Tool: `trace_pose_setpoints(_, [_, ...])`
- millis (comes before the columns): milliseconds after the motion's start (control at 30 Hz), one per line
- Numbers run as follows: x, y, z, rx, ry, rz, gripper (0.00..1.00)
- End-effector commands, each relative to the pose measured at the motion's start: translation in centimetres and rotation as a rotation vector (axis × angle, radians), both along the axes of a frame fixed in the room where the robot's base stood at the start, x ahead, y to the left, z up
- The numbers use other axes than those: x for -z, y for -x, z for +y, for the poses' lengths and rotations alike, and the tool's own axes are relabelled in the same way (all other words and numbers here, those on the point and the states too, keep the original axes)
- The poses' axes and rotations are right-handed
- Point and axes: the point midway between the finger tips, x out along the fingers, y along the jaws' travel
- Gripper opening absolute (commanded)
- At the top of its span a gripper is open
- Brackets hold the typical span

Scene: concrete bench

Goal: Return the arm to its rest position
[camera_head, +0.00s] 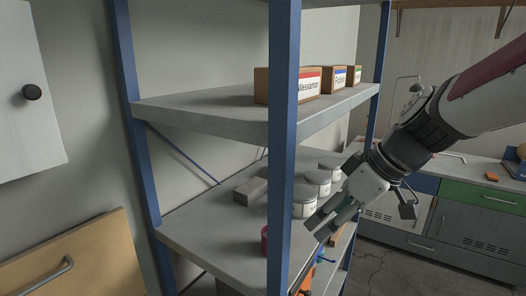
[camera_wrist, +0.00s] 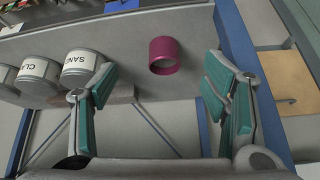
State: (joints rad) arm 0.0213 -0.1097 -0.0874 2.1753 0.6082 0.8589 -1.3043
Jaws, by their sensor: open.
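My gripper (camera_head: 334,216) is at the right of the head view, at the end of my arm, in front of the lower shelf near the blue front post. In the wrist view my gripper (camera_wrist: 165,100) shows two teal-padded fingers spread wide apart with nothing held between them. A dark red cylinder (camera_wrist: 164,55) shows beyond the fingers, apart from them. In the head view the same red cylinder (camera_head: 265,239) stands on the lower shelf, partly hidden by the post.
The blue-posted shelf rack (camera_head: 285,120) is close to my gripper. Labelled grey tubs (camera_head: 305,199) and a grey block (camera_head: 250,190) sit on its lower shelf. Labelled boxes (camera_head: 295,85) stand on the upper shelf. A bench with a green drawer (camera_head: 480,196) is at right.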

Motion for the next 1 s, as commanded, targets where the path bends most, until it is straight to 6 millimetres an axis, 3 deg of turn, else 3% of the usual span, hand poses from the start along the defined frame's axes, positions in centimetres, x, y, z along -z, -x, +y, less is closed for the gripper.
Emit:
trace_pose_setpoints(267, [-0.7,2.1,-0.3,0.071,0.009,0.025,0.68])
trace_pose_setpoints(567, [-1.6,5.9,-1.0,0.217,0.030,0.064,0.68])
trace_pose_setpoints(1000, [-2.2,15.6,-4.7,0.711,0.063,0.061,0.68])
